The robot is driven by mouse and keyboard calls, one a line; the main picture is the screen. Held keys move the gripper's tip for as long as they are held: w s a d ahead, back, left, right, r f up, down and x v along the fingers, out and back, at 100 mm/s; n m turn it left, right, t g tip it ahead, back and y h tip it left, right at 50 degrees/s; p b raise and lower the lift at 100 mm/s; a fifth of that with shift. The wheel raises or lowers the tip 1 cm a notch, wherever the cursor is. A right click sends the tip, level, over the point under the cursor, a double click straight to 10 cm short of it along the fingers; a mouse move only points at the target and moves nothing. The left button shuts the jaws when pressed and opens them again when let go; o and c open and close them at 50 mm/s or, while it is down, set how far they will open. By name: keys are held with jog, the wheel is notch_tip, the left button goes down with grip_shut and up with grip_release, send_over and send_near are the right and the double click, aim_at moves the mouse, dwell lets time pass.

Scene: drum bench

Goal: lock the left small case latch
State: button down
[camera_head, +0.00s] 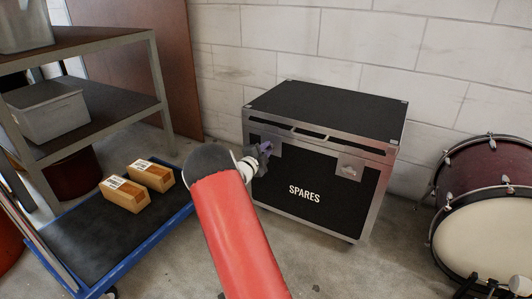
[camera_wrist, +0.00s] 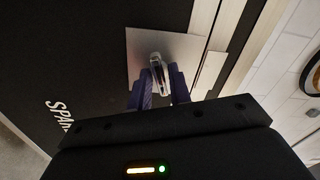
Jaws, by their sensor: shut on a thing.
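The small case (camera_head: 325,190) is a black box with metal edges and the word SPARES on its front, standing on the floor against the wall. Its lid is down. Its left latch (camera_wrist: 156,61) sits on a metal plate in the wrist view; in the head view my gripper and arm largely hide it. My gripper (camera_head: 265,148) is at the case's upper left front, its purple fingers (camera_wrist: 160,84) shut on the latch's knob. I cannot tell which way the latch is turned. The right latch (camera_head: 349,168) shows uncovered on its own plate.
A blue-edged cart (camera_head: 112,268) with two orange-brown boxes (camera_head: 138,184) stands left of the case. A metal shelf (camera_head: 95,125) with grey bins is behind it. Drums (camera_head: 490,215) stand at the right. Some floor in front of the case is clear.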

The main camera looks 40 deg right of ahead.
jog(key=shift+a+f+n+p, duration=0.1)
jog(key=shift+n+p, duration=1.15)
jog(key=shift+n, duration=6.15)
jog(key=c, duration=1.5)
grip_release()
jog(key=shift+v, duration=3.9)
